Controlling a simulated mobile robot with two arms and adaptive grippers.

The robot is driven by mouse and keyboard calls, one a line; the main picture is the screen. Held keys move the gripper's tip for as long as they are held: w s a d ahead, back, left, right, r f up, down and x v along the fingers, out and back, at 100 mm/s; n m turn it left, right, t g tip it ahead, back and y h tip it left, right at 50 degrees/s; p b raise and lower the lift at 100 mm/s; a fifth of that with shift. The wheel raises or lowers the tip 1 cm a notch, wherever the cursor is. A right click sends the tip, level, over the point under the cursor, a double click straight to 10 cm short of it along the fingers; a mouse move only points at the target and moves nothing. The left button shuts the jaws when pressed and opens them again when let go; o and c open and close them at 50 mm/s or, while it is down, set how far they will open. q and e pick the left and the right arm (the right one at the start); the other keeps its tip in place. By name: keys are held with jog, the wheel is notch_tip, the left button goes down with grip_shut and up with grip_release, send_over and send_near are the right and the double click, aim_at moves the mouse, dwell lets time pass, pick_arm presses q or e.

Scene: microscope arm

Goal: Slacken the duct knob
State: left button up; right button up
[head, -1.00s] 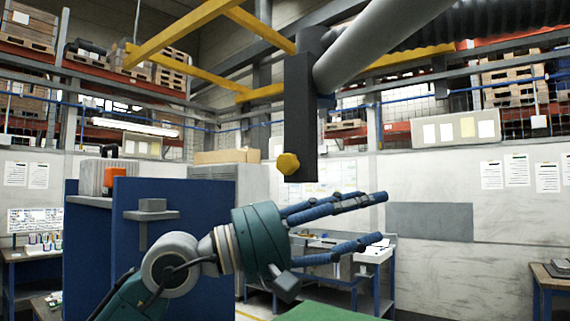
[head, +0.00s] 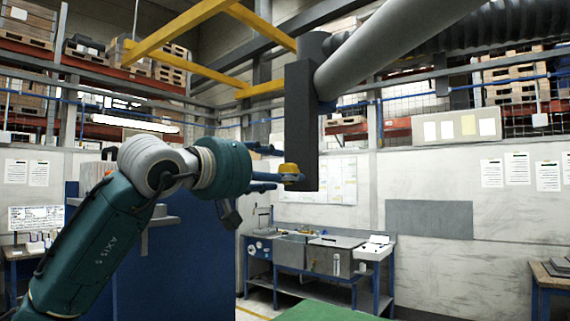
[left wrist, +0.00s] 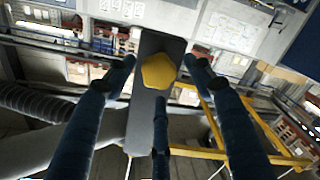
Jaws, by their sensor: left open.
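The yellow duct knob (head: 291,172) sits on the lower end of a dark upright bar (head: 300,115) that hangs from the grey duct (head: 385,45). In the left wrist view the knob (left wrist: 158,71) is a yellow faceted shape on the dark bar. My left gripper (head: 280,170) reaches to the knob from the left in the head view. In the left wrist view its blue fingers (left wrist: 160,85) are spread around the knob, with gaps at both sides. The gripper is open. Whether any finger touches the knob cannot be told. My right gripper is not in view.
A blue panel (head: 190,260) stands below my left arm. A workbench (head: 320,262) stands behind, and a green surface (head: 325,312) lies at the bottom. Yellow beams (head: 185,32) cross overhead. The space right of the bar is clear.

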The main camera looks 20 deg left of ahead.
pick_arm(q)
jog(key=shift+p+x, duration=0.35)
jog(key=shift+x, duration=0.95)
